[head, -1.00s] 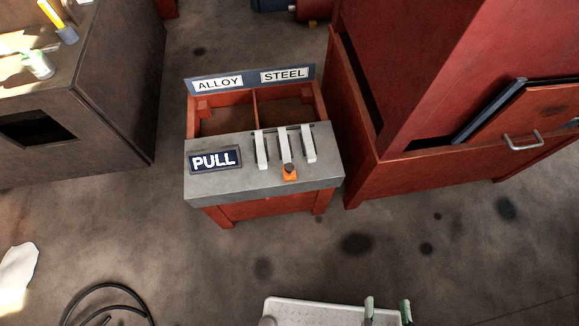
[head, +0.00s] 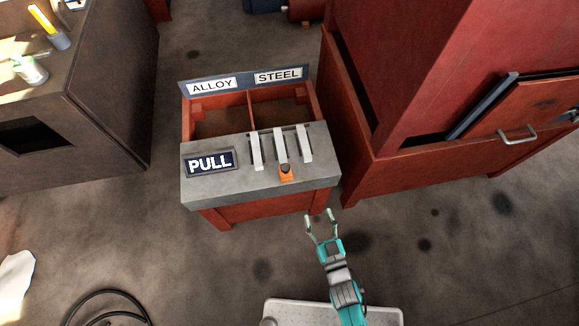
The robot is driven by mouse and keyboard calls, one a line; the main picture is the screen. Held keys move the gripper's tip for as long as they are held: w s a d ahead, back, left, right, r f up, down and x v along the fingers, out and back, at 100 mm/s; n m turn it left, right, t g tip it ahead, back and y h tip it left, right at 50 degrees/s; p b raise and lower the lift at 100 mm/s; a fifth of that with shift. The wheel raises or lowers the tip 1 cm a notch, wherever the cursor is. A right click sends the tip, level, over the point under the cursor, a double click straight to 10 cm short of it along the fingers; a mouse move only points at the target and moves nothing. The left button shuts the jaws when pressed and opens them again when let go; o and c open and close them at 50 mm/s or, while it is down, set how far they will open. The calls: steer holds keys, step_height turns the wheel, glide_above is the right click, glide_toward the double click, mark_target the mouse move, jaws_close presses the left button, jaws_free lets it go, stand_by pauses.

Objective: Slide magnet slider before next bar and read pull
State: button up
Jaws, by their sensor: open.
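The orange magnet slider (head: 286,173) with a dark knob sits at the front edge of the grey bench top (head: 212,185), in front of the middle bar (head: 280,146). A left bar (head: 256,151) and a right bar (head: 304,143) lie on either side of it. The PULL display (head: 209,162) at the left of the top shows only the word PULL, with no reading that I can make out. My gripper (head: 321,222) is open and empty, below and right of the slider, apart from the bench.
Behind the top are two bins labelled ALLOY (head: 212,86) and STEEL (head: 278,75). A large red machine (head: 400,80) stands close on the right, a dark cabinet (head: 90,110) on the left. A black hose (head: 105,300) lies on the floor. Floor before the bench is clear.

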steer(key=n+y, duration=0.1)
steer(key=y, duration=0.1)
glide_toward(286, 167)
steer(key=x, duration=1)
steer(key=shift+f, duration=0.2)
jaws_close()
